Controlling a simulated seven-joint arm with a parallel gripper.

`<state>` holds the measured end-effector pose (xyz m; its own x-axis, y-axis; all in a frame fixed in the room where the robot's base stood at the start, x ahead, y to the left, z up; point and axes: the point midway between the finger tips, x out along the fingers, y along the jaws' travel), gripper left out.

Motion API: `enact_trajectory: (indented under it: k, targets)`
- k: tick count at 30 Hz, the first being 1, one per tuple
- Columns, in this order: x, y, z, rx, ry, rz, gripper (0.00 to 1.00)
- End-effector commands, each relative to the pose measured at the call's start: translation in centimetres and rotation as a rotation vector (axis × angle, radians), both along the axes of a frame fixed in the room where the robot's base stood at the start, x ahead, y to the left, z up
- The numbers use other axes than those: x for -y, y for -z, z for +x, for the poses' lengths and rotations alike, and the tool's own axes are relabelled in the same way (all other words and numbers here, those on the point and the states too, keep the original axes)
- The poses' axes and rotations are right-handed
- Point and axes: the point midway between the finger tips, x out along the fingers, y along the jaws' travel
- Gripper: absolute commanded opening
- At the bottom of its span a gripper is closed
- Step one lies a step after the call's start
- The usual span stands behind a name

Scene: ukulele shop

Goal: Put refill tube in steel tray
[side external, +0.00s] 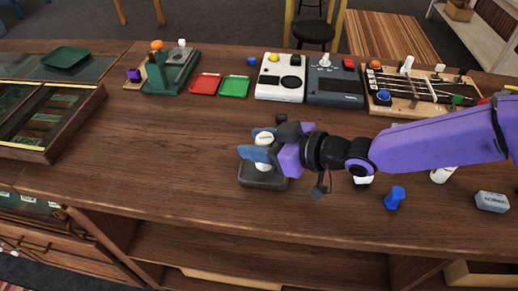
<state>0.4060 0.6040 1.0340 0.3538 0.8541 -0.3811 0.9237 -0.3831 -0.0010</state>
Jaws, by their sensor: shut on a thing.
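My gripper (258,151), with blue fingers, is shut on a white tube (265,137) with a rounded top and dark marking, likely the refill tube. The tube looks roughly upright, and the fingers hide its middle. A small dark grey tray (264,184), likely the steel tray, lies on the counter directly below my gripper in the picture. A white part shows below the fingers, over the tray. I cannot tell whether it touches the tray's floor.
The wooden counter (175,170) is clear to the left of the tray. A blue pushpin-shaped piece (395,197) and a grey labelled block (492,202) lie at right. Red (205,84) and green (234,86) trays, pedals and a fretboard stand behind. A dark round piece (281,118) sits behind my gripper.

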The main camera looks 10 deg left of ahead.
Motion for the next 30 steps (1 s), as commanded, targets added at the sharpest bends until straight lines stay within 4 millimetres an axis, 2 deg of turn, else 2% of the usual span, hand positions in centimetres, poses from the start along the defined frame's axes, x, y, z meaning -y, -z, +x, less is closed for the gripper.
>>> enact_trajectory:
  k: [1, 4, 16, 17, 18, 19, 30]
  targets:
    - [0.1, 1.0, 0.0, -0.002, 0.0, -0.003, 0.12]
    - [0.1, 2.0, 0.0, -0.001, 0.0, -0.003, 0.12]
    - [0.1, 2.5, -0.1, -0.001, 0.0, -0.002, 0.12]
    - [0.1, 2.5, -0.1, -0.001, 0.0, -0.002, 0.48]
    - [0.1, 2.5, -0.1, 0.0, 0.0, -0.001, 0.61]
    - [0.1, 2.5, 0.0, 0.0, 0.0, -0.001, 0.67]
    - [0.1, 2.0, 0.0, 0.0, 0.0, 0.0, 0.67]
